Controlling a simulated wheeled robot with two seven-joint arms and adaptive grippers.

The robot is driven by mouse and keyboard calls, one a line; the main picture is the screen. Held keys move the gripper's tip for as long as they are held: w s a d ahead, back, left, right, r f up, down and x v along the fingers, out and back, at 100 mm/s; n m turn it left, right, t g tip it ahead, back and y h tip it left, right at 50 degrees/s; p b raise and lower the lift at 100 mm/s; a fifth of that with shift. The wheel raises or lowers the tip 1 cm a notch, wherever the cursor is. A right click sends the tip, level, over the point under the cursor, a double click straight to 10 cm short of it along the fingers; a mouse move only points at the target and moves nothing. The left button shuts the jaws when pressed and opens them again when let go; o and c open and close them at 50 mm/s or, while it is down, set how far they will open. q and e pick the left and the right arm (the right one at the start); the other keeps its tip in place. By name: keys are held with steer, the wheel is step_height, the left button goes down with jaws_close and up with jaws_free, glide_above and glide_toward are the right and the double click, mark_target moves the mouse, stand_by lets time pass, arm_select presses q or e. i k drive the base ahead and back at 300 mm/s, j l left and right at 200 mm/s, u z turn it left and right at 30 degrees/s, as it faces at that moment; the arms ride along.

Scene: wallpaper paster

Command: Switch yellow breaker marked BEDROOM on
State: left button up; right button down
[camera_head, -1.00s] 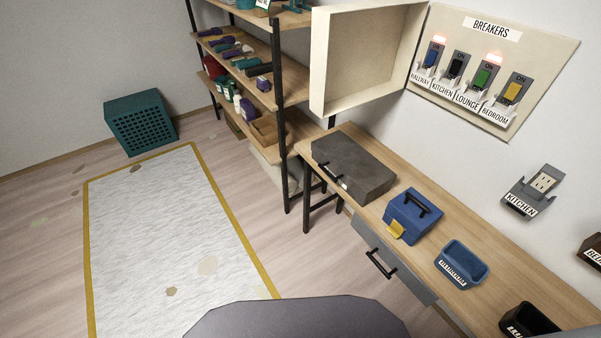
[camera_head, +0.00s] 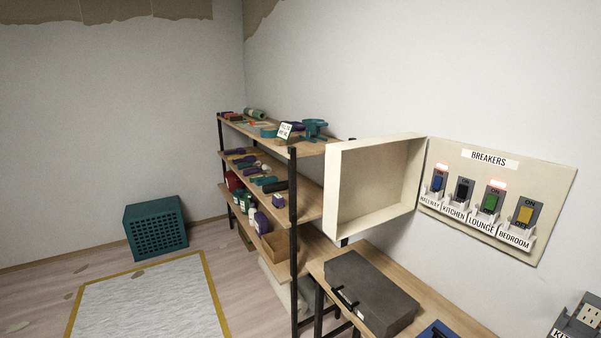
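The breaker panel (camera_head: 495,195) is on the wall at the right, under a BREAKERS label. The yellow breaker (camera_head: 524,215) is the rightmost on it, above the BEDROOM label (camera_head: 514,238). No lit red lamp shows above the yellow breaker. To its left are the green breaker (camera_head: 490,202) marked LOUNGE, the black breaker (camera_head: 462,191) marked KITCHEN and the blue breaker (camera_head: 438,182) marked HALLWAY. Red lamps glow above the blue and green breakers. Neither gripper is in view.
An open cream cover (camera_head: 375,180) stands out from the wall left of the panel. A workbench (camera_head: 440,302) below holds a grey case (camera_head: 370,290) and a blue box (camera_head: 437,330). A loaded shelf (camera_head: 310,205) and teal crate (camera_head: 156,227) stand further left.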

mark_target(525, 213)
steer(key=i+j+z, duration=0.45)
steer(key=i+z, duration=0.15)
steer(key=i+j+z, duration=0.65)
steer(key=j+z, duration=0.3)
steer(key=j, duration=0.15)
steer(key=i+j+z, duration=0.3)
steer(key=j, duration=0.2)
steer(key=j+z, duration=0.65)
steer(key=j, duration=0.3)
steer(key=k+l, duration=0.1)
steer(key=l, duration=0.3)
steer(key=k+l, duration=0.1)
steer(key=l, duration=0.3)
steer(key=k+l, duration=0.1)
steer(key=l, duration=0.25)
